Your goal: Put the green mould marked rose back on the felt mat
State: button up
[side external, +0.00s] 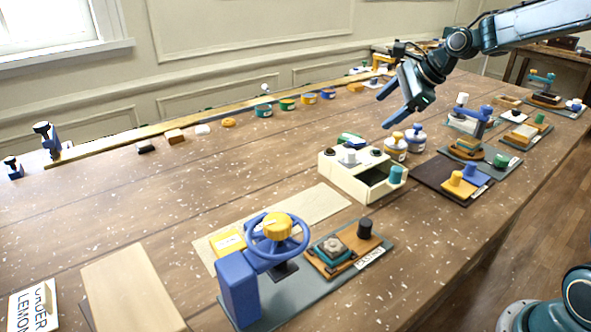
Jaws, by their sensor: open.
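My gripper (396,103) is open and empty, held in the air above the back right of the table, beyond the cream box. A small green block (351,138) shows at the back edge of the cream box (348,180); its marking cannot be read, so I cannot tell whether it is the rose mould. A teal-green square piece (330,245) sits in a brown holder by the blue wheel press. A flat beige mat (318,207), possibly the felt mat, lies left of the cream box. A yellow block with a white label (228,242) rests on its near end.
A blue press with a wheel (278,233) stands at the front. Several small jars (395,146) stand behind the cream box. More stations (470,145) line the right edge. A pale board (130,290) lies front left. The middle left of the table is clear.

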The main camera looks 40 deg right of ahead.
jog(key=s+a+r+n+g+h, duration=0.1)
jog(key=s+a+r+n, duration=0.1)
jog(key=s+a+n, duration=0.35)
jog(key=s+a+r+n, duration=0.3)
jog(key=s+n, duration=0.3)
jog(key=s, duration=0.3)
jog(key=s+a+f+n, duration=0.1)
jog(key=s+n, duration=0.5)
jog(key=s, duration=0.2)
jog(key=s+a+f+n+h, duration=0.1)
jog(key=s+f+n, duration=0.1)
jog(key=s+n, duration=0.4)
jog(key=shift+s+a+f+g+h, duration=0.15)
jog(key=shift+s+a+g+h, duration=0.2)
jog(key=shift+s, duration=0.9)
jog(key=shift+o, duration=0.5)
